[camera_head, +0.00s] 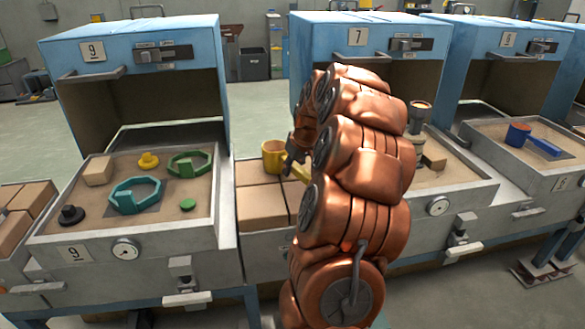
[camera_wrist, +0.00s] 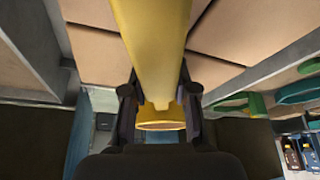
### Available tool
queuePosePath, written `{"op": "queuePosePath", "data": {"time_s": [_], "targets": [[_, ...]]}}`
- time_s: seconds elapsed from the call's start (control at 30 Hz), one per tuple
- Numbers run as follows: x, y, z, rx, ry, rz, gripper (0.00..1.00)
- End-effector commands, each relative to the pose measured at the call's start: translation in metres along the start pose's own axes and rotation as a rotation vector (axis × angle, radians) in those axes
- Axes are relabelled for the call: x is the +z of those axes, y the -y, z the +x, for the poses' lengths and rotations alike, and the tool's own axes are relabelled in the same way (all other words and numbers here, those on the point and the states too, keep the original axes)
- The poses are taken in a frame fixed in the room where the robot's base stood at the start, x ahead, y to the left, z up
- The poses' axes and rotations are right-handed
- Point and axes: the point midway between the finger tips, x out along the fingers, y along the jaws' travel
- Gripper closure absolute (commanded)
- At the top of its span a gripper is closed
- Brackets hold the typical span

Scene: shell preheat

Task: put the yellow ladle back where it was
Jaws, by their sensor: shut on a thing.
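The yellow ladle (camera_head: 273,155) is in my gripper (camera_head: 293,157), over the brown boxes between stations 9 and 7. Its cup is at the left and its handle runs right, partly hidden behind my arm. In the wrist view the yellow handle (camera_wrist: 152,45) passes between the two fingers of my gripper (camera_wrist: 158,95), which are shut on it. The cup's rim shows below the handle there. I cannot tell whether the ladle touches the boxes.
Brown boxes (camera_head: 260,207) fill the gap between the stations. Station 9's sand tray (camera_head: 205,228) holds several rings and small pieces. Station 7's sand tray (camera_head: 455,189) is partly hidden by my arm. A blue ladle (camera_head: 541,147) lies in the sand tray at the right.

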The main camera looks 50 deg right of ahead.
Motion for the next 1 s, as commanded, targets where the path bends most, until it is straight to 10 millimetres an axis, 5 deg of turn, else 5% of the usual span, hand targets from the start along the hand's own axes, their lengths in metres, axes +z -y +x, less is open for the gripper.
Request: {"op": "queuePosePath", "data": {"time_s": [0.13,0.17,0.4,0.77,1.0], "targets": [[0.001,0.0,0.002,0.0,-0.001,0.0,1.0],[0.001,0.0,0.002,0.0,0.0,0.0,0.7],[0.001,0.0,0.002,0.0,0.0,0.0,0.47],[-0.001,0.0,-0.002,0.0,0.0,0.0,0.47],[-0.001,0.001,-0.035,0.0,-0.002,0.0,0.47]]}}
